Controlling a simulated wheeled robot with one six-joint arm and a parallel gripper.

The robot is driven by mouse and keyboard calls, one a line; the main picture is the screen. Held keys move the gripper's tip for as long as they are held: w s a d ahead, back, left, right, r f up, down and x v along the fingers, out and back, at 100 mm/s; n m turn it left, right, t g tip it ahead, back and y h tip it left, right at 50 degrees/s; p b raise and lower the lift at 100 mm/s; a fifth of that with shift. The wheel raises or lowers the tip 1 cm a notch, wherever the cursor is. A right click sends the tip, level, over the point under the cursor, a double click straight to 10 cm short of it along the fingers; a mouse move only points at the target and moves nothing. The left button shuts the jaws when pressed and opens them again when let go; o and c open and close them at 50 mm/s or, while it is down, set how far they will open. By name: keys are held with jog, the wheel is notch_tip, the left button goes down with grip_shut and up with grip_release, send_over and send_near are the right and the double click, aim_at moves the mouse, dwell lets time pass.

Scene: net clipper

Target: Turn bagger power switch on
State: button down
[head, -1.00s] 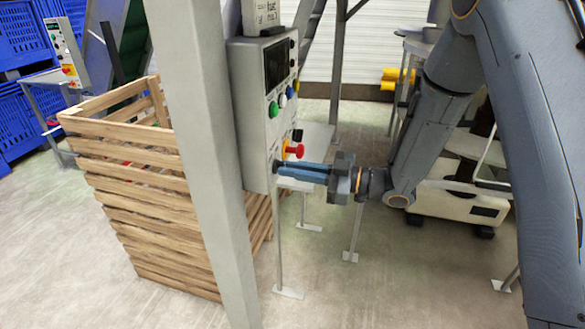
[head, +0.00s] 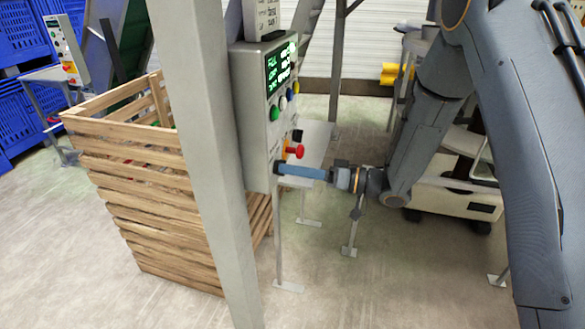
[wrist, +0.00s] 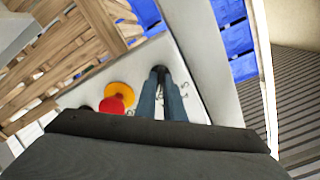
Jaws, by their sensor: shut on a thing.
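The bagger control box (head: 257,130) is mounted beside the grey post in the head view. Its display (head: 279,68) is lit with green and white text. My gripper (head: 279,168) reaches in from the right, its blue fingers at the lower part of the panel, below the red emergency button (head: 299,151). In the wrist view my gripper (wrist: 163,84) is shut on the dark power switch (wrist: 158,71), most of which the fingers hide. The red button on its yellow base (wrist: 117,99) lies just left of the fingers.
A grey post (head: 205,150) stands left of the box. A slatted wooden crate (head: 150,190) is behind it. Another control panel (head: 64,50) and blue crates (head: 18,110) are at far left. A grey-white wheeled unit (head: 455,190) stands behind my arm.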

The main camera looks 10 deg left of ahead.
jog(key=shift+m, duration=0.8)
jog(key=c, duration=1.9)
grip_release()
jog(key=shift+o, duration=0.2)
jog(key=shift+d, duration=0.1)
jog(key=d+b, duration=0.2)
jog(key=d, duration=0.5)
jog(key=shift+s+d, duration=0.3)
